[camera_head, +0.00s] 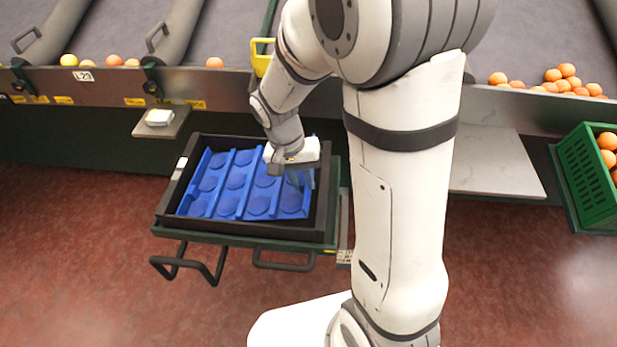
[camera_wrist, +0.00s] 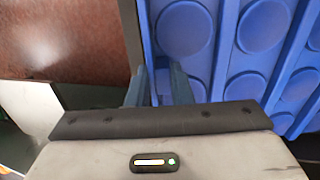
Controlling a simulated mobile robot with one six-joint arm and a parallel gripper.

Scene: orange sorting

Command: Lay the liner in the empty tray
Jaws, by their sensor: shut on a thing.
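The blue liner (camera_head: 238,184), with round pockets and raised ribs, lies within the walls of the dark tray (camera_head: 270,232). Its pockets also show in the wrist view (camera_wrist: 185,28). My gripper (camera_head: 303,178) is at the tray's right side, shut on the liner's right edge. In the wrist view its two fingers (camera_wrist: 155,86) straddle that edge beside the tray wall (camera_wrist: 131,35). The hand hides part of the liner. I cannot tell whether the liner rests fully flat on the tray floor.
The tray sits on a green stand (camera_head: 240,241) with dark handles in front. A green crate of oranges (camera_head: 585,170) stands at the far right. A conveyor with oranges (camera_head: 565,78) runs behind. A small shelf with a white item (camera_head: 159,117) is at back left. Red floor in front is clear.

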